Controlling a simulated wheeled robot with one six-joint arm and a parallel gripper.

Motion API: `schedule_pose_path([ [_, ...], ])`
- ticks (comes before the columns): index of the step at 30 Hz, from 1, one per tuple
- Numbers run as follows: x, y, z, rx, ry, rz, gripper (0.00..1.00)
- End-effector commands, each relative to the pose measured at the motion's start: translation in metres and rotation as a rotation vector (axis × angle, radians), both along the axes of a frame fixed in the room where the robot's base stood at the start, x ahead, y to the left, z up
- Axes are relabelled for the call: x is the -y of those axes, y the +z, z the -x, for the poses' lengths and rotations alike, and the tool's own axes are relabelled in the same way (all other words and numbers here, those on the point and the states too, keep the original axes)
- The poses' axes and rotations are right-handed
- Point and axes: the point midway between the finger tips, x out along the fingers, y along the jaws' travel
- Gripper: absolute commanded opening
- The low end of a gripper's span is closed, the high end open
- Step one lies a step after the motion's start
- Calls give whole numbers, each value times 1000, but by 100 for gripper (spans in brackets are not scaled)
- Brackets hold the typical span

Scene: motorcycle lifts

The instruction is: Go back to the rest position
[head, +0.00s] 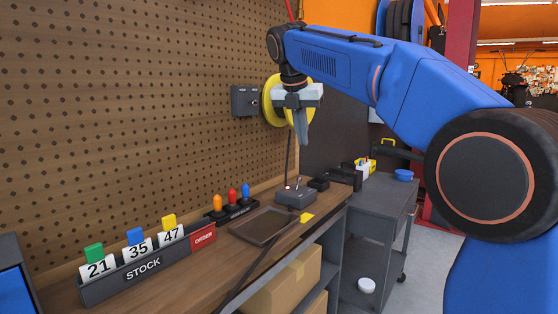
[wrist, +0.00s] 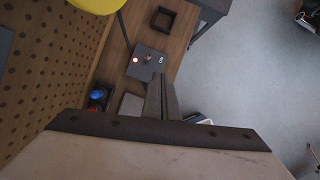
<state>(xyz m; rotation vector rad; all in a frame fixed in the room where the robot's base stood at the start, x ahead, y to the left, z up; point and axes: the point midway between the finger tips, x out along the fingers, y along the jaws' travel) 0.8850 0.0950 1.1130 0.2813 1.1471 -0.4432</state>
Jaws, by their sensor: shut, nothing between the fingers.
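My gripper (head: 301,125) hangs from the end of my blue arm in the head view, pointing down. Its fingers are together with nothing between them. It is above the wooden bench, in front of the pegboard, over a grey control box (head: 295,197) and clear of it. In the wrist view the closed fingers (wrist: 161,98) point toward the same box (wrist: 149,62), which shows a small red light.
The bench holds a stock rack (head: 140,268) with numbered cards, a shallow tray (head: 264,226) and a stand with coloured handles (head: 232,210). A yellow coil (head: 273,100) hangs close behind my gripper. A grey cart (head: 385,200) stands right of the bench.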

Motion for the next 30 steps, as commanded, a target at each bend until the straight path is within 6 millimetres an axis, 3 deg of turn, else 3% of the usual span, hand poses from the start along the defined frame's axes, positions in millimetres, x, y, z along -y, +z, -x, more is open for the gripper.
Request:
schedule_pose_path([
  [5,36,-16,40,51,-249,-116,0],
  [14,89,-67,120,132,-749,-348,0],
  [23,128,-138,209,199,-1270,-580,0],
  [30,149,-209,281,239,-1699,-762,0],
])
